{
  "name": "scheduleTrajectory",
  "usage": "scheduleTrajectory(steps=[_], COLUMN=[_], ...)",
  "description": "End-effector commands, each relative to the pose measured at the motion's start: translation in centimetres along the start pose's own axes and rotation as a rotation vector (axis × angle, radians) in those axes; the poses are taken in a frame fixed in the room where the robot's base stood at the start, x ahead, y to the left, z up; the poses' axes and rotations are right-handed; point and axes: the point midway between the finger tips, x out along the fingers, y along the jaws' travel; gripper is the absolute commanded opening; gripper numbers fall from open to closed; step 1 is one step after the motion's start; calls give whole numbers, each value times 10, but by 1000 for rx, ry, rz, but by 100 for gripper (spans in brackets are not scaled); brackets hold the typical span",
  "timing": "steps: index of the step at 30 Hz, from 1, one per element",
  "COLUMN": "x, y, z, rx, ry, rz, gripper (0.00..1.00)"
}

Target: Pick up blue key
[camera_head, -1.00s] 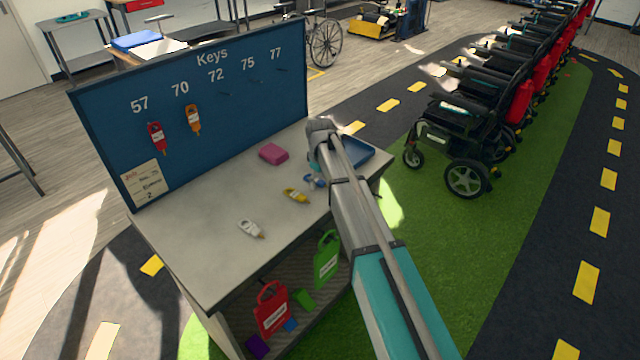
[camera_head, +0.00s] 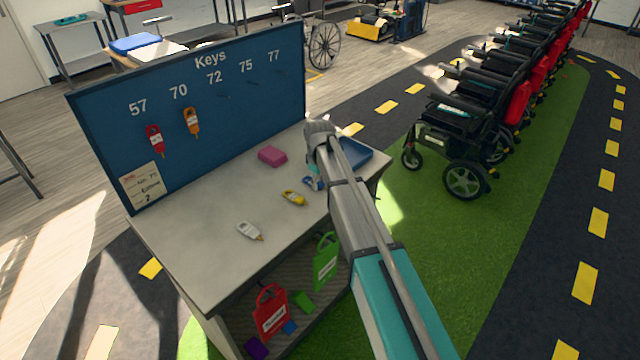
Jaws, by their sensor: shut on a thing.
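The blue key (camera_head: 312,183) is at the right part of the grey table top (camera_head: 190,255), partly hidden by my arm. My gripper (camera_head: 316,172) is over it, pointing down, and is shut on the blue key. The fingertips are mostly hidden behind my own wrist. I cannot tell whether the key is clear of the table. A yellow key (camera_head: 293,198) lies just to the left, and a white key (camera_head: 249,231) lies further left toward the front edge.
A blue tray (camera_head: 358,152) is behind my arm at the table's right end. A pink block (camera_head: 272,156) lies near the board. The blue key board (camera_head: 200,100) stands along the back, with a red key (camera_head: 155,140) and an orange key (camera_head: 192,122) hanging on it.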

Motion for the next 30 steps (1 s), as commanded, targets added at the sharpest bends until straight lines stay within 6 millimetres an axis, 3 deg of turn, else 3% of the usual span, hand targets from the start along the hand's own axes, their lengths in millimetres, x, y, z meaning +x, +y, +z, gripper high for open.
scheduleTrajectory(steps=[8, 17, 30], x=[-9, -34, -86], y=[0, 0, -26], z=[0, 0, 35], rx=[0, -1, -1], ry=[0, 0, 0], rz=[0, 0, 0], gripper=[12, 12, 12])
